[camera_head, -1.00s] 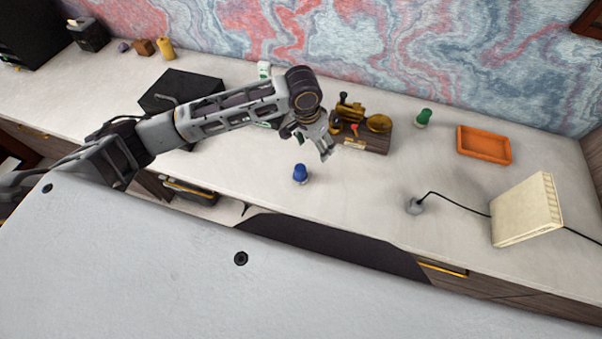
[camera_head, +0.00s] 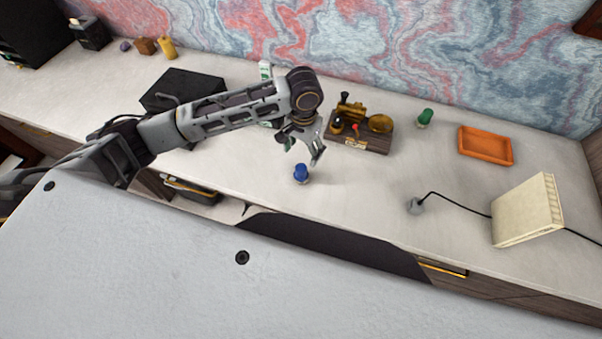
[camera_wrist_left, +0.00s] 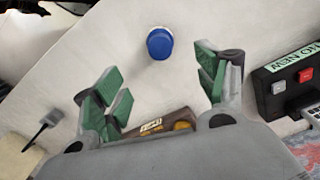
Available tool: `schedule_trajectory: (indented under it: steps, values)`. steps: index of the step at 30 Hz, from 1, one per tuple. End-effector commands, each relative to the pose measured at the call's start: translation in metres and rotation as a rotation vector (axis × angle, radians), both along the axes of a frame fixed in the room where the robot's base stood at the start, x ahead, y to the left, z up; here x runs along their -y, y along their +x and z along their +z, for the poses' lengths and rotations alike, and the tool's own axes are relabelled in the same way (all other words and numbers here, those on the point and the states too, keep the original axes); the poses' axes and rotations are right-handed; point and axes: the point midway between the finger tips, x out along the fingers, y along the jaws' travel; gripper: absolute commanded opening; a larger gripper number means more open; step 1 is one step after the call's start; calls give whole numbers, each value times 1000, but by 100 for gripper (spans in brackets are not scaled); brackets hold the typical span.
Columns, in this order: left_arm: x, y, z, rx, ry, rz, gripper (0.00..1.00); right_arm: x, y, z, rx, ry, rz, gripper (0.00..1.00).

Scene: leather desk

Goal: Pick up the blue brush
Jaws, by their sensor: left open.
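The blue brush (camera_head: 301,173) stands on the pale desk top, seen as a small blue knob with a lighter base. In the left wrist view its round blue top (camera_wrist_left: 160,43) lies beyond the fingertips, roughly midway between them. My left gripper (camera_head: 303,151) is open and empty, just above and behind the brush in the head view, apart from it. Its green-padded fingers (camera_wrist_left: 164,83) are spread wide in the left wrist view. My right gripper is not in view.
A wooden stand with brass parts (camera_head: 360,137) is right of my left gripper. Farther right are a green knob (camera_head: 425,117), an orange tray (camera_head: 485,146) and a cream box (camera_head: 526,209) with a cable. A black box (camera_head: 182,90) is behind my arm.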

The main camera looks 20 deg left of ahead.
Motion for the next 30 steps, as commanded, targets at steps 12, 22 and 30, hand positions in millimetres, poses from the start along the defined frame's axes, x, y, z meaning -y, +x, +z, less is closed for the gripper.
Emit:
schedule_trajectory:
  steps: [12, 22, 30]
  values:
    - [-1, -1, -48, -2, 2, 1, 73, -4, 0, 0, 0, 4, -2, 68]
    - [0, 0, -81, 0, 0, 0, 73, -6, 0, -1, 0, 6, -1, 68]
    - [0, 0, -83, 0, 0, -1, 73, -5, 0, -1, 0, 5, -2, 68]
